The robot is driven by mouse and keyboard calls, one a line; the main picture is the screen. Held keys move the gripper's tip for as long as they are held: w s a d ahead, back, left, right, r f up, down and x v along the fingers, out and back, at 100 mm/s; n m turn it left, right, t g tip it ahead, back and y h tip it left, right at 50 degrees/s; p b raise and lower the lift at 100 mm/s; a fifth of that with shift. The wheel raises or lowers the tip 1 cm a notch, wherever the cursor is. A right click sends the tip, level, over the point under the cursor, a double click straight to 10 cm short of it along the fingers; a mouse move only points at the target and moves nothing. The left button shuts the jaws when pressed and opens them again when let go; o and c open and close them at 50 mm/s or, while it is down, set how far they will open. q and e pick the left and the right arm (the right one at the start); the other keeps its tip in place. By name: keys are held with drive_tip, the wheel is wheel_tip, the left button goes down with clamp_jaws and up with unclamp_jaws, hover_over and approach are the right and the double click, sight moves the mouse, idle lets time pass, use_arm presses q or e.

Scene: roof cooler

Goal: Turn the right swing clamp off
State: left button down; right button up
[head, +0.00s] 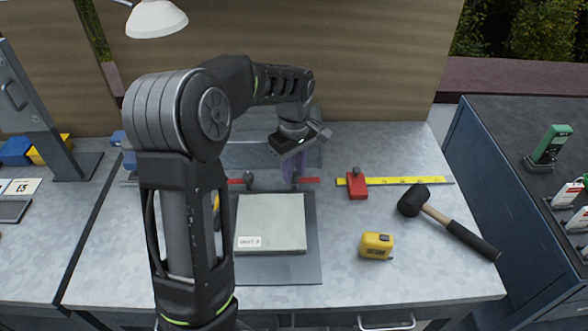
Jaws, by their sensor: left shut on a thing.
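The right swing clamp (309,180) shows as a short red arm at the back edge of the dark base plate. My left gripper (294,178) reaches down over it from behind and is shut on it. The gripper's body and fingers hide most of the clamp, so its exact grip and angle are hard to see. The left swing clamp (248,178), with a dark knob and red arm, stands to its left. A flat grey-green block (271,224) with a white label lies on the dark plate (312,262) in front. My right gripper is not in view.
To the right lie a red stop block (357,187) on a yellow scale (408,181), a yellow tape measure (376,246) and a black-headed hammer (452,224). A lamp (156,19) hangs at top left. My left arm hides the bench's left part.

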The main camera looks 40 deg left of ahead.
sight(294, 174)
use_arm(q)
drive_tip(key=c, duration=1.2)
unclamp_jaws()
drive_tip(key=shift+o, duration=0.2)
drive_tip(key=shift+r, duration=3.9)
